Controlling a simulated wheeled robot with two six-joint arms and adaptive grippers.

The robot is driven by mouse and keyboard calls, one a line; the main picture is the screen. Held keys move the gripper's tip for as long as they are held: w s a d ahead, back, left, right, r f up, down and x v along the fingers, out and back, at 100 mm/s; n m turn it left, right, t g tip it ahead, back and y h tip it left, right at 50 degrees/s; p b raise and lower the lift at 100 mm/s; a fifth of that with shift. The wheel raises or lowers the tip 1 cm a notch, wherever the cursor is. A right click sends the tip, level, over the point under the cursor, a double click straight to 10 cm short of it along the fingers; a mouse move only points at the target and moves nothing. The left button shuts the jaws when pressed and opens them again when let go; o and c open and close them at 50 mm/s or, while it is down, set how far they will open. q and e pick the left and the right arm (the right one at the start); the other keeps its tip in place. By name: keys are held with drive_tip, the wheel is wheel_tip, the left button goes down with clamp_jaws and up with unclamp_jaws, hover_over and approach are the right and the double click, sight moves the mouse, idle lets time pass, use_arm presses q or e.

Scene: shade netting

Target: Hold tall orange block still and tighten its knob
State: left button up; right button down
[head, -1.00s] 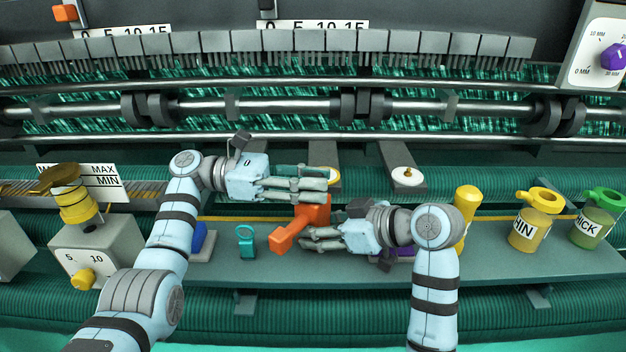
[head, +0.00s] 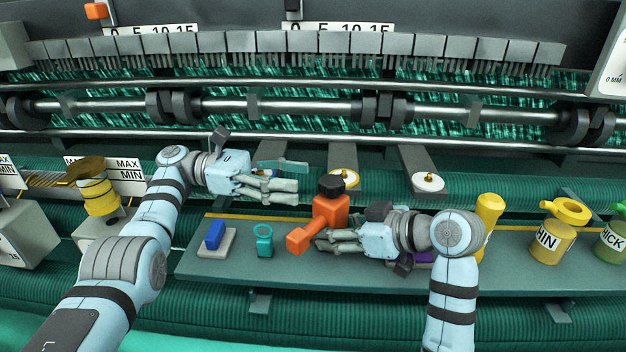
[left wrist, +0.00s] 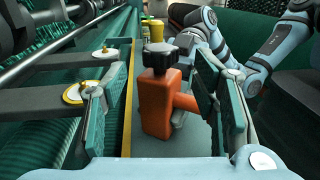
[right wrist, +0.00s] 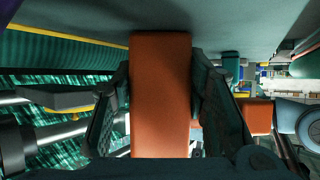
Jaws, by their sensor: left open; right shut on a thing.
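The tall orange block (head: 329,212) stands on the grey-green shelf, with a black knob (head: 331,187) on top and an orange arm sticking out toward the front left. My right gripper (head: 328,238) is shut on the block low down from the right; the right wrist view shows the block (right wrist: 160,90) between both fingers. My left gripper (head: 296,184) is open and empty, to the left of the knob at about its height. In the left wrist view the block (left wrist: 157,109) and its black knob (left wrist: 158,58) lie ahead between the open fingers, apart from them.
On the shelf (head: 350,275), a blue block (head: 215,235) and a teal ring piece (head: 264,240) stand left of the orange block. A yellow cylinder (head: 487,220) and yellow jar (head: 550,235) stand right. Metal arms with white discs (head: 428,182) lie behind.

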use_arm(q)
drive_tip(key=shift+w, duration=0.1)
drive_tip(key=n+t+y, duration=0.1)
drive_tip(key=n+t, duration=0.5)
drive_tip(key=t, duration=0.4)
approach(333, 179)
drive_tip(key=x, duration=1)
drive_tip(key=shift+d+f, duration=0.1)
use_arm(e)
drive_tip(key=shift+d, duration=0.1)
